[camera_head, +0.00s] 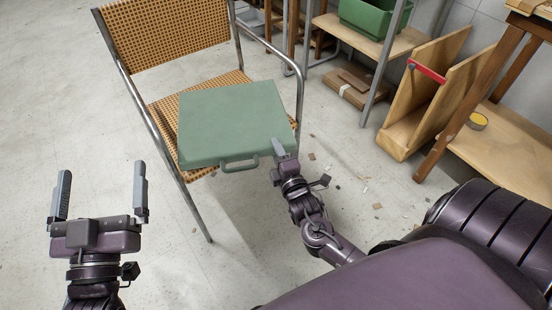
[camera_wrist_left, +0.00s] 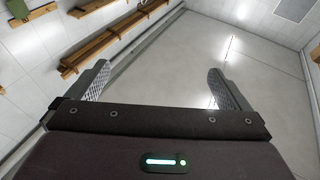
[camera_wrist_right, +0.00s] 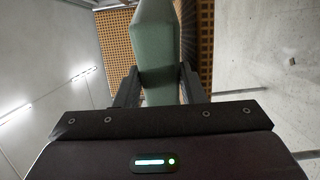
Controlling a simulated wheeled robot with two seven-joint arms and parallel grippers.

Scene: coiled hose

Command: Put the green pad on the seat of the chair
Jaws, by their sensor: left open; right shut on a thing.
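The green pad (camera_head: 232,120) is a flat square cushion with a small handle on its near edge. In the head view it lies over the woven seat of the chair (camera_head: 159,104); I cannot tell whether it rests fully on the seat. My right gripper (camera_head: 281,150) is at the pad's near right corner. In the right wrist view the fingers are shut on the pad (camera_wrist_right: 156,55), seen edge-on between them, with the woven chair (camera_wrist_right: 117,30) behind. My left gripper (camera_head: 100,190) is open and empty, left of the chair and apart from it.
A shelf at the back right holds a green crate (camera_head: 374,18). Small scraps lie on the floor right of the chair. Floor at the left is clear.

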